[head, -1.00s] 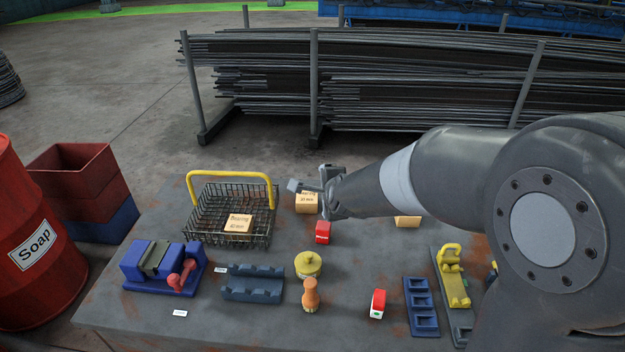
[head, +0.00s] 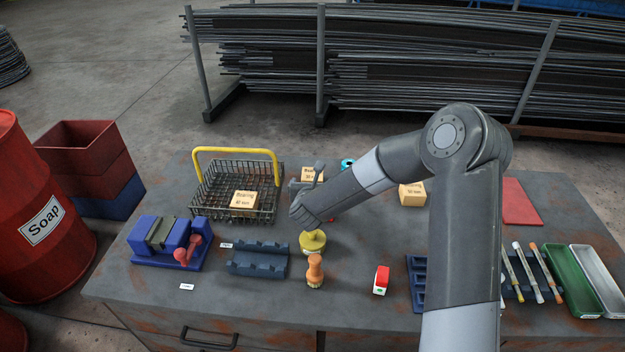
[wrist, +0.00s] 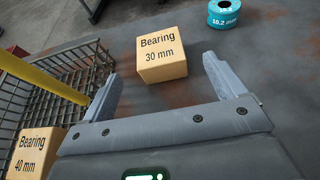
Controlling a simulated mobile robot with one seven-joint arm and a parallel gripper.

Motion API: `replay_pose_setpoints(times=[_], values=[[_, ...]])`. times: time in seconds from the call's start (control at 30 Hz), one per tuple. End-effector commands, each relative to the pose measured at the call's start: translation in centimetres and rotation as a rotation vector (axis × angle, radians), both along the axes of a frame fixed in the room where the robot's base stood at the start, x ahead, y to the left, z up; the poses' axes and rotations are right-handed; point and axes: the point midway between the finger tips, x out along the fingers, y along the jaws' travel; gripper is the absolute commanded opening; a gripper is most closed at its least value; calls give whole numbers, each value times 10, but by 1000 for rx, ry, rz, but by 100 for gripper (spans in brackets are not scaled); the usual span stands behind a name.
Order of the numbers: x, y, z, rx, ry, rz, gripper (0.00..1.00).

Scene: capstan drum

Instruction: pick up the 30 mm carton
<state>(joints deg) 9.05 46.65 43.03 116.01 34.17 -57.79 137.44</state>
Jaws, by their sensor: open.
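The 30 mm carton (wrist: 162,55) is a tan box labelled "Bearing 30 mm". It stands on the bench just beyond my fingertips, roughly centred between them in the wrist view. In the head view the carton (head: 309,172) is partly hidden by my gripper. My gripper (wrist: 160,72) is open and empty, with one finger on each side of the view; it also shows in the head view (head: 306,179). Any contact between fingers and carton is not visible.
The wire basket (head: 208,192) with yellow handle stands close left, holding the 40 mm carton (head: 243,200). A teal roll (wrist: 224,12) lies beyond to the right.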

Motion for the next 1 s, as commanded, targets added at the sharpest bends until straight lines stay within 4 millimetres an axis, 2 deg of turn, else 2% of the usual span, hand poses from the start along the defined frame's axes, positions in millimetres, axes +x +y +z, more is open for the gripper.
replay_pose_setpoints(times=[0.2, 0.47, 0.73, 1.0], values=[[32, 2, -14, 1, 1, -2, 89], [52, 3, -22, 0, 0, 0, 89], [87, 5, -37, 0, 0, -1, 89], [95, 6, -40, -2, 1, 2, 89]])
